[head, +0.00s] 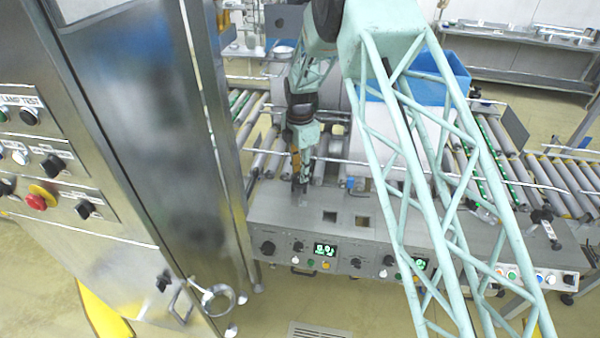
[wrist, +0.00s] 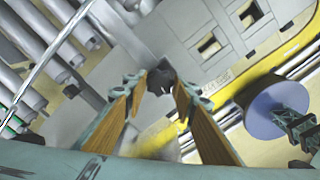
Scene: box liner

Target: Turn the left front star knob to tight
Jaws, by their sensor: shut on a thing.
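The left front star knob (wrist: 161,82) is a dark, lobed knob in the wrist view, on the grey top plate of the machine. My gripper (wrist: 160,88) has its two orange-brown fingers on either side of it, with the dark tips closed on it. In the head view my gripper (head: 299,178) points down at the left part of the machine's grey top (head: 275,205). There the knob is mostly hidden by the fingers. I cannot tell its turned angle.
A control panel (head: 345,262) with dials, buttons and green displays runs along the machine's front. A thin rail (head: 390,165) crosses behind my gripper. Roller conveyors (head: 555,180) lie on both sides. A tall steel cabinet (head: 130,110) stands at the left. A blue-lined box (head: 450,85) is behind my arm.

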